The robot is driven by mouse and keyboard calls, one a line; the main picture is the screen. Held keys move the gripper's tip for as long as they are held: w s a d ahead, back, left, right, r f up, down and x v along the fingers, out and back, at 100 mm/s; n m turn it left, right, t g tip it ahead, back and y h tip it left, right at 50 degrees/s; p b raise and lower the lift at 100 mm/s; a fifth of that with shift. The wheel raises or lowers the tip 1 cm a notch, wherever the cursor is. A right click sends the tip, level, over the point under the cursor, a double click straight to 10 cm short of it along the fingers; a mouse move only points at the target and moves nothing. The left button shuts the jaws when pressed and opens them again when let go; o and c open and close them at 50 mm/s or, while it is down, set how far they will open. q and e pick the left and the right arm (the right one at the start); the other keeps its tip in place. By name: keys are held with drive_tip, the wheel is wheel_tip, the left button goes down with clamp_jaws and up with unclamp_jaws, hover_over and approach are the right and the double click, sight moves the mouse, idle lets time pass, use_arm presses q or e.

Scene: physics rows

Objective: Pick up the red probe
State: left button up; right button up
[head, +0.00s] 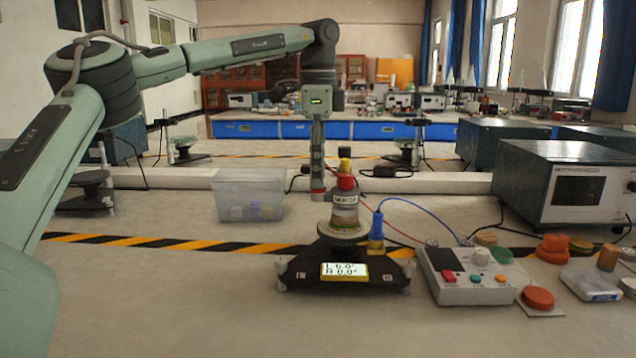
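A red capped piece (345,183) sits upright on a labelled cylinder on the black device (343,274), with a yellow and black top above it. I take it for the red probe, but cannot be sure. A red cable comes out near it and runs right to the control box. My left gripper (317,190) points straight down just left of this piece, apart from it in the picture. It shows edge-on, with a reddish patch at its tip, so its opening is hidden. A blue and yellow probe (376,232) stands to the right with a blue cable. My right gripper is out of view.
A grey control box (470,275) with buttons stands right of the device. Red discs (538,298) and small parts lie beyond it. A clear bin (249,195) is at the left, a large instrument (570,188) at the back right.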

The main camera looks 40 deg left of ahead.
use_arm(q)
clamp_jaws()
drive_tip(key=shift+r, duration=0.15)
idle(0.4)
drive_tip(key=shift+r, duration=0.3)
drive_tip(key=r, duration=0.3)
drive_tip(key=shift+s+a+r+b, duration=0.2)
drive_tip(key=shift+s+r+b, duration=0.1)
drive_tip(key=shift+s, duration=0.1)
drive_tip(key=s+a+r+p, duration=0.1)
drive_tip(key=s+a+r, duration=0.3)
drive_tip(key=s, duration=0.6)
drive_tip(key=shift+r, duration=1.25)
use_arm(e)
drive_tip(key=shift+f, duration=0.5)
use_arm(q)
drive_tip(key=shift+w, duration=0.1)
